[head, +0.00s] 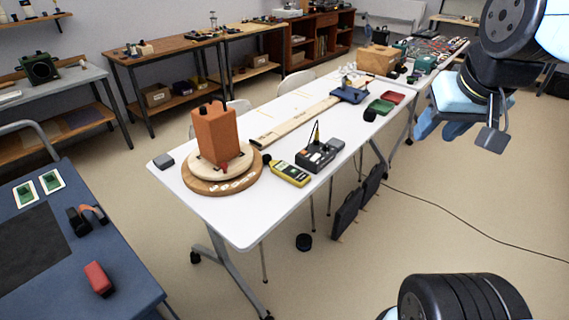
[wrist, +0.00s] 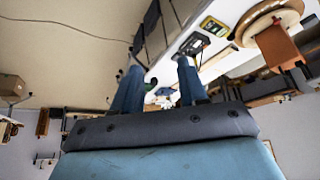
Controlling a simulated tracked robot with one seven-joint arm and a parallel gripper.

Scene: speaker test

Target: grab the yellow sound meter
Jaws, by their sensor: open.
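The yellow sound meter (head: 289,173) lies on the white table near its front edge, just right of the round wooden turntable (head: 222,185). It also shows in the wrist view (wrist: 214,26), upside down and beyond the right finger. My gripper (wrist: 158,66) is open, with its two blue fingers apart and nothing between them. In the head view it hangs at the upper right, past the table's right side and well away from the meter.
A black device (head: 319,155) with an upright probe stands close behind the meter. An orange-brown block (head: 215,135) stands on the turntable. A long wooden board (head: 300,121) lies behind. Green and red trays (head: 380,107) are farther back. Floor right of the table is mostly open.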

